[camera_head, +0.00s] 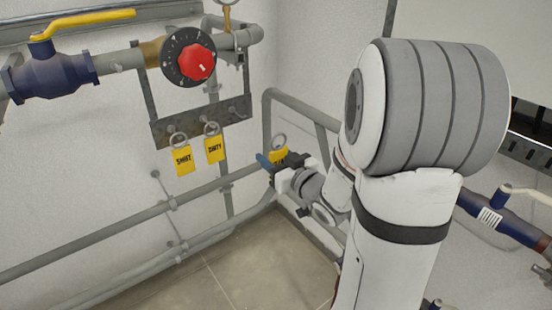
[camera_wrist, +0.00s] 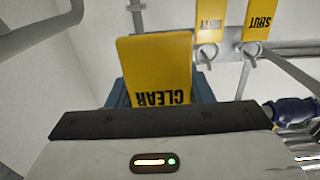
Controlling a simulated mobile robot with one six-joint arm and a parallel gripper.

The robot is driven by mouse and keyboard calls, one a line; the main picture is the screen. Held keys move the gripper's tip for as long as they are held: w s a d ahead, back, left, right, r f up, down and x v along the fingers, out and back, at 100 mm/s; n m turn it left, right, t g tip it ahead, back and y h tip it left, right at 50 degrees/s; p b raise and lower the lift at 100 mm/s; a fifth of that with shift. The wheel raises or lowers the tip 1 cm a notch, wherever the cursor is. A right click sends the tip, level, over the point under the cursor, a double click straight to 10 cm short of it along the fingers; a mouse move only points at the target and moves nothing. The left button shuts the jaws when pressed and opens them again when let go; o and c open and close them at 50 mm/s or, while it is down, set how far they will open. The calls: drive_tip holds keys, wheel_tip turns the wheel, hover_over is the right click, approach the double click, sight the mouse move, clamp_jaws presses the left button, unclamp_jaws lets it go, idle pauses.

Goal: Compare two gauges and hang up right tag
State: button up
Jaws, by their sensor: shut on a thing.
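My gripper (camera_head: 270,162) is shut on a yellow tag marked CLEAR (camera_wrist: 155,70), with its blue fingers around the tag. In the head view this tag (camera_head: 278,154) has a metal ring above it and is held right of and below the hook rack. The grey hook rack (camera_head: 158,134) on the wall carries a yellow SHUT tag (camera_head: 182,161) and a yellow DIRTY tag (camera_head: 215,149). The rack's right hook (camera_head: 233,111) looks empty. In the wrist view the DIRTY tag (camera_wrist: 209,22) and SHUT tag (camera_wrist: 259,20) appear upside down. No gauge face is readable.
A black dial with a red knob (camera_head: 198,65) sits above the rack. A blue valve with a yellow lever (camera_head: 85,24) is at upper left. Grey pipes (camera_head: 130,219) run along the wall below the tags. Another blue valve (camera_head: 490,215) is at right.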

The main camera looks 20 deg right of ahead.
drive_tip(key=b+x, duration=0.3)
drive_tip(key=x, duration=1.4)
drive_tip(key=shift+b, duration=0.4)
idle(3.6)
drive_tip(key=shift+w, duration=0.1)
idle(0.4)
drive_tip(key=b+v, duration=0.1)
drive_tip(key=v, duration=0.7)
drive_tip(key=shift+r, duration=0.2)
idle(0.7)
